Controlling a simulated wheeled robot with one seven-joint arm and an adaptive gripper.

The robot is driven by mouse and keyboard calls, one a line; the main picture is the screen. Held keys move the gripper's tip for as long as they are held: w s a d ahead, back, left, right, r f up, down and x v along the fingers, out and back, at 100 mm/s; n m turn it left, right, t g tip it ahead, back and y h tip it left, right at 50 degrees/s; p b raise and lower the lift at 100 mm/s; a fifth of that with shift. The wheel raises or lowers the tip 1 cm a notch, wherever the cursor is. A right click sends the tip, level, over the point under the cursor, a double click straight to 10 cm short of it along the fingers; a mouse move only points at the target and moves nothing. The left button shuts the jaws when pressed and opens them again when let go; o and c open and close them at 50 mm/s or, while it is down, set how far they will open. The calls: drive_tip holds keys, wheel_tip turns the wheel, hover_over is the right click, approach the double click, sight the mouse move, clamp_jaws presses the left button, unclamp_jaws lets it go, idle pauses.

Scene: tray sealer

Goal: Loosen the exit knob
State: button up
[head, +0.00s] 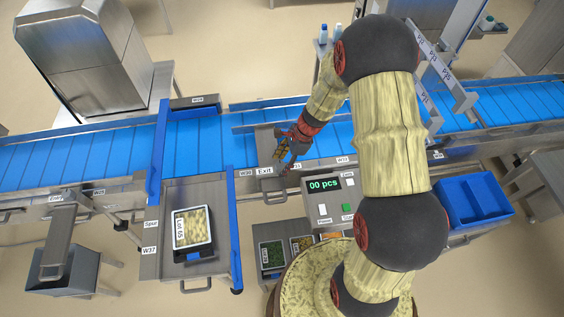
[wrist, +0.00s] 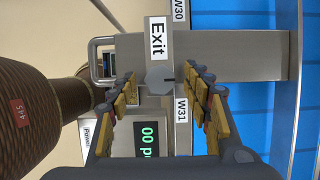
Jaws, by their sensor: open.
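The exit knob (wrist: 159,81) is a grey, faceted knob in the wrist view, just below the white Exit label (wrist: 158,38). The label also shows in the head view (head: 265,171), at the front edge of the conveyor; the knob cannot be made out there. My gripper (wrist: 163,84) is open, with one finger on each side of the knob. In the head view my gripper (head: 290,150) is over the conveyor's front edge, close to the label. How far the fingertips are above the knob is unclear.
A metal plate (wrist: 240,57) lies beside the knob, reaching over the blue belt (wrist: 305,100). A metal handle (wrist: 97,45) stands to its left. The control box (head: 325,207), reading 00 pcs, is close by. A food tray (head: 192,211) sits at left, a blue bin (head: 476,222) at right.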

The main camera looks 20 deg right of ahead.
drive_tip(key=shift+c, duration=1.4)
drive_tip(key=c, duration=0.8)
drive_tip(key=shift+c, duration=0.3)
drive_tip(key=shift+n, duration=0.3)
drive_tip(key=n+g, duration=0.1)
drive_tip(key=n, duration=0.1)
drive_tip(key=n+g, duration=0.1)
drive_tip(key=n, duration=0.1)
drive_tip(key=shift+w+n, duration=0.2)
drive_tip(key=shift+n, duration=0.1)
drive_tip(key=n+g, duration=0.1)
drive_tip(key=n, duration=0.1)
drive_tip(key=n+h+b, duration=0.1)
drive_tip(key=n, duration=0.2)
drive_tip(key=shift+w+a+g, duration=0.1)
drive_tip(key=shift+w+g, duration=0.05)
drive_tip(key=shift+g, duration=0.25)
drive_tip(key=n, duration=0.2)
drive_tip(key=n+g+h+b, duration=0.1)
drive_tip(key=n, duration=0.2)
drive_tip(key=shift+a+h, duration=0.1)
drive_tip(key=shift+h, duration=0.2)
drive_tip(key=n+h, duration=0.1)
drive_tip(key=n, duration=0.3)
drive_tip(key=shift+a+n+h+b, duration=0.1)
drive_tip(key=shift+n+h+b, duration=0.2)
drive_tip(key=shift+n+h, duration=0.1)
drive_tip(key=shift+n, duration=0.3)
